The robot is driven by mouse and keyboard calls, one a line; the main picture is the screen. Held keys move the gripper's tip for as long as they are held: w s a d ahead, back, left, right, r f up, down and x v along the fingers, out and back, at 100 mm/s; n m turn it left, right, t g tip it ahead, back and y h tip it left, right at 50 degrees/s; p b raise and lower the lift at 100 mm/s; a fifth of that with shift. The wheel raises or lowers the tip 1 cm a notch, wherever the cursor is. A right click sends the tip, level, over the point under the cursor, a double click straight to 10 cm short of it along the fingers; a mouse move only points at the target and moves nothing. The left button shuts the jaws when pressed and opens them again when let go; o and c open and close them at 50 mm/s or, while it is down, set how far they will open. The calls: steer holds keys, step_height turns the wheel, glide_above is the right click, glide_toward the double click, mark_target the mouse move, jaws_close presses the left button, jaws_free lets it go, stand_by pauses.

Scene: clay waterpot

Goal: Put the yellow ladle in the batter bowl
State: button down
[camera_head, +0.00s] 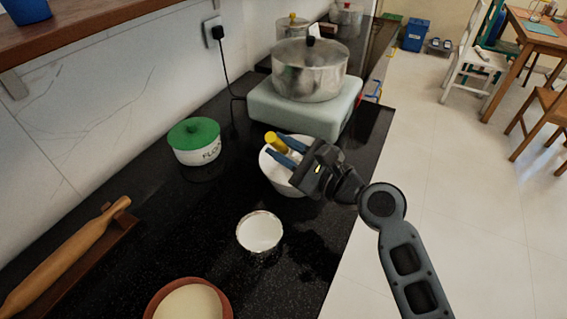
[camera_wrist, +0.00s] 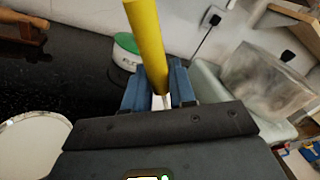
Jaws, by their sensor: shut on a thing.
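The yellow ladle (camera_head: 275,142) is held between my blue fingers, and its thick yellow handle (camera_wrist: 149,45) rises from between them in the wrist view. My gripper (camera_head: 280,147) is shut on it, above a white bowl (camera_head: 273,180) on the black counter; the gripper (camera_wrist: 160,90) also shows in the wrist view. The ladle's lower end is hidden, so I cannot tell whether it is inside this bowl. A smaller bowl with pale contents (camera_head: 260,231) stands nearer me. I cannot tell for sure which of them is the batter bowl.
A flour tin with a green lid (camera_head: 195,140) stands to the left. A steel pot (camera_head: 310,70) sits on a pale green stove (camera_head: 305,115) behind. A brown bowl (camera_head: 155,303) and a rolling pin (camera_head: 70,255) are nearer.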

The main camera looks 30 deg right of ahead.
steer(key=shift+f+b, duration=0.45)
steer(key=shift+f, duration=1.4)
steer(key=shift+f, duration=0.1)
steer(key=c, duration=0.9)
jaws_free()
steer(key=shift+s+r, duration=0.1)
steer(key=shift+r, duration=0.1)
steer(key=b+v, duration=0.1)
steer(key=v, duration=1.1)
steer(key=shift+b, duration=0.4)
